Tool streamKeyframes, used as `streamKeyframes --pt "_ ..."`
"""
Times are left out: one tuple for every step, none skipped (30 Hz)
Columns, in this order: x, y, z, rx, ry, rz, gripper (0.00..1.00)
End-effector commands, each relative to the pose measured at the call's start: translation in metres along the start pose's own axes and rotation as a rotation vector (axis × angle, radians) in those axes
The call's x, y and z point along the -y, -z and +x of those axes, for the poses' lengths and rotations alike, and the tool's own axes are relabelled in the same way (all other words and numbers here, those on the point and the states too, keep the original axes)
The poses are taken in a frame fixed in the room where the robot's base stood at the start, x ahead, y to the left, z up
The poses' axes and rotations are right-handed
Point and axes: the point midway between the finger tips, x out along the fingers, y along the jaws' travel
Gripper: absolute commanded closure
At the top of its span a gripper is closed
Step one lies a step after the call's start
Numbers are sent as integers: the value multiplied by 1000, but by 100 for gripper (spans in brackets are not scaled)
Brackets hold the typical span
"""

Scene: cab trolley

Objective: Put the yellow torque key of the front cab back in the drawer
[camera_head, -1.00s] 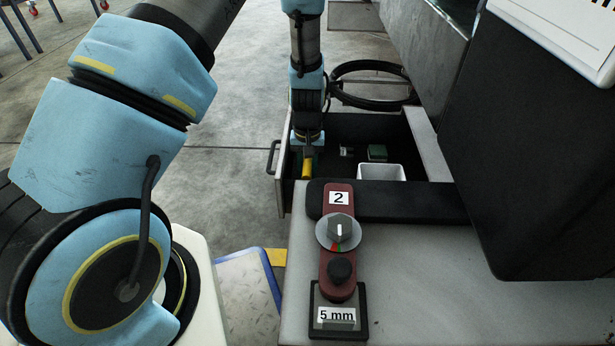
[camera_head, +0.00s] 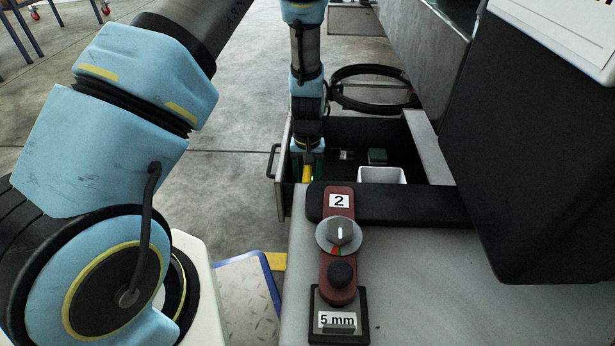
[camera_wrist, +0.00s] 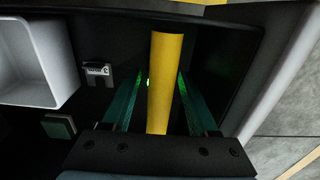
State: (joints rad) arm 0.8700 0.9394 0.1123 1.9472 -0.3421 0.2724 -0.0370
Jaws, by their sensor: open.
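The yellow torque key (camera_wrist: 165,85) stands out between the two green-lit fingers of my gripper (camera_wrist: 152,85) in the wrist view. The fingers lie on either side of it, with a dark gap on each side. In the head view my gripper (camera_head: 310,170) is down inside the open drawer (camera_head: 282,178), at its left end. A bit of the yellow key (camera_head: 306,174) shows beside it there. The key's lower end and what it rests on are hidden.
The drawer also holds a white bin (camera_head: 382,175), a green block (camera_head: 377,156) and a small labelled item (camera_wrist: 97,69). A red unit marked 2 (camera_head: 340,240) stands on the grey top in front.

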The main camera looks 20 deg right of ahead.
Motion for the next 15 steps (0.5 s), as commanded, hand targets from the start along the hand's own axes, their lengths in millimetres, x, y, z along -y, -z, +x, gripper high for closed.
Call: streamKeyframes --pt "0 0 -5 -2 0 0 40" --pt "0 1 -9 -2 -1 0 40" --pt "0 1 -14 -3 -1 0 40" --pt "0 1 -20 -3 -1 1 40" --pt "0 1 -25 -3 -1 1 40" --pt "0 0 -34 -2 -1 1 40" --pt "0 1 -40 -2 -1 2 40" --pt "-1 1 -47 -3 -1 2 40" --pt "-1 1 -56 -3 -1 2 40" --pt "-1 0 -63 -2 -1 2 40" --pt "-1 0 -69 -2 -1 1 40" --pt "-1 0 -78 -2 -1 1 40" --pt "-1 0 -83 -2 -1 1 40" --pt "-1 1 -89 -3 -1 1 40" --pt "-1 1 -96 -3 -1 2 40"
